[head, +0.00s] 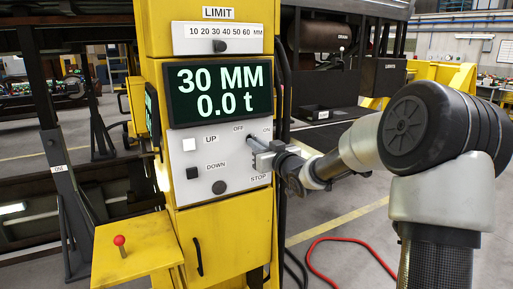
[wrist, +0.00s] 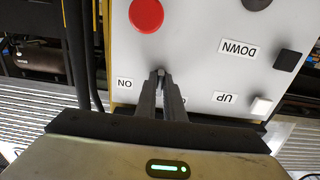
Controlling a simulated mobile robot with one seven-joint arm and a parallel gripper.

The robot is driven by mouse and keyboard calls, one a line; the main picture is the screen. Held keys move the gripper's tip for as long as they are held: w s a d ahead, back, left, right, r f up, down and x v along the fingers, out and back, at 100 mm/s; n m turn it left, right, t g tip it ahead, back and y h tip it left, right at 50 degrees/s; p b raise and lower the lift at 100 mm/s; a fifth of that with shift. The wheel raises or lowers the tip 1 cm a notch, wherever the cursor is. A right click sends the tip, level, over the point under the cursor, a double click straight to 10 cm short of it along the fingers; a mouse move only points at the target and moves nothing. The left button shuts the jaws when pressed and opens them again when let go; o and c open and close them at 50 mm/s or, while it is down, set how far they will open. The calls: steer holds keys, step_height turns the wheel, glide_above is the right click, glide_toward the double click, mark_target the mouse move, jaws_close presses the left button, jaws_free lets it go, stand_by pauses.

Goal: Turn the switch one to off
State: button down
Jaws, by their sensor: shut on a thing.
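The control panel (head: 215,165) is a light grey plate on a yellow column. My gripper (head: 252,141) is at its upper right, by the OFF and ON labels, and hides much of that area. In the wrist view, which shows the panel upside down, the fingers of my gripper (wrist: 161,80) are shut on the small dark switch (wrist: 161,71). The ON label (wrist: 125,84) is clear beside the fingers; the OFF label is mostly hidden behind them. The switch's exact angle is hard to tell.
The red stop button (wrist: 146,15) is close to the fingers. The white UP button (head: 189,144), black DOWN button (head: 192,173) and a black knob (head: 219,187) share the panel. A display (head: 218,92) above reads 30 MM and 0.0 t. Black cables (head: 283,100) run along the column's right side.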

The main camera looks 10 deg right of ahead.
stand_by(0.3)
steer(key=c, duration=1.9)
jaws_free()
steer(key=shift+o, duration=0.2)
steer(key=p+v, duration=0.1)
steer(key=v, duration=1.6)
steer(key=shift+s, duration=0.2)
steer(key=shift+r, duration=0.1)
